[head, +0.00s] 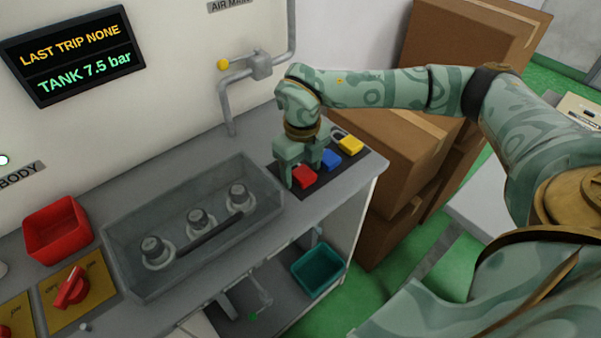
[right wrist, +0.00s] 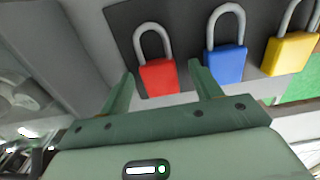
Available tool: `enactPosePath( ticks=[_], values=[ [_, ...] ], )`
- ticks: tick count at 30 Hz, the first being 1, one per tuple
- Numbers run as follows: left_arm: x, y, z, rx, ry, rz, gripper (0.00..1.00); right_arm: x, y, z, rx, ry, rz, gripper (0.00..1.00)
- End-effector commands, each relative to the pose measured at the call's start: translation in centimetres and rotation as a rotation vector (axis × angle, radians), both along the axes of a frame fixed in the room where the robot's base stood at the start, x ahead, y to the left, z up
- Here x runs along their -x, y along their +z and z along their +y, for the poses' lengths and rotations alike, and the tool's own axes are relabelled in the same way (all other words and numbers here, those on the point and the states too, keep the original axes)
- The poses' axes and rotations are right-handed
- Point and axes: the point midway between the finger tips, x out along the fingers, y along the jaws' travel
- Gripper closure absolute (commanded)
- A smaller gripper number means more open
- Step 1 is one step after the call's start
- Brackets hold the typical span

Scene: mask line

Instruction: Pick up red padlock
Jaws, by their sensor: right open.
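The red padlock (head: 305,177) lies on a dark mat (head: 318,187) near the right end of the bench. In the right wrist view the red padlock (right wrist: 159,77) shows its body and its grey shackle. My right gripper (head: 299,180) is above the mat at the red padlock. Its open fingers (right wrist: 165,82) show on either side of the red body, with gaps visible. The right finger is close to the blue padlock (right wrist: 225,65). My left gripper is not in view.
The blue padlock (head: 331,160) and a yellow padlock (head: 351,145) lie beside the red one on the mat. A grey clear-walled tray (head: 124,238) with several valves is to the left. Cardboard boxes (head: 390,150) stand right of the bench. A teal bin (head: 320,268) is below.

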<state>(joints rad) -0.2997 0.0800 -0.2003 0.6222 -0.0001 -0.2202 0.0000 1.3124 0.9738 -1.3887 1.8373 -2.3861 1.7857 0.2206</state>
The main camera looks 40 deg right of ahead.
Motion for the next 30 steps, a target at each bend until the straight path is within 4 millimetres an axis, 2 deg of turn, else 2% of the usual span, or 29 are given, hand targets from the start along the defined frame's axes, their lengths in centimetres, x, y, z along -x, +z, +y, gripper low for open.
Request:
enactPosePath(
  ticks=[2,3,8,16,20,26,30],
  values=[
    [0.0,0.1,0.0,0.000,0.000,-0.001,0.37,0.0,0.2,0.0,0.000,0.000,-0.001,0.36],
    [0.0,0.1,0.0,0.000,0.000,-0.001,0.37,0.0,0.2,0.0,0.000,0.000,-0.001,0.42],
    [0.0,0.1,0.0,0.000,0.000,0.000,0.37,0.0,0.2,0.0,0.000,0.000,-0.001,0.85],
    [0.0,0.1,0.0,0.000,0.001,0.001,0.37,0.0,0.2,0.0,0.000,0.000,-0.001,0.85],
    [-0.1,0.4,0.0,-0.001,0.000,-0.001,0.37,0.0,0.9,0.0,0.000,0.000,-0.003,0.85],
    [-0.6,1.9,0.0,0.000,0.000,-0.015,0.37,0.0,4.2,0.1,-0.001,0.000,-0.006,0.85],
    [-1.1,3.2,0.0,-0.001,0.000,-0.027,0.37,2.6,7.4,1.0,-0.002,0.004,-0.007,0.85]
  ],
)
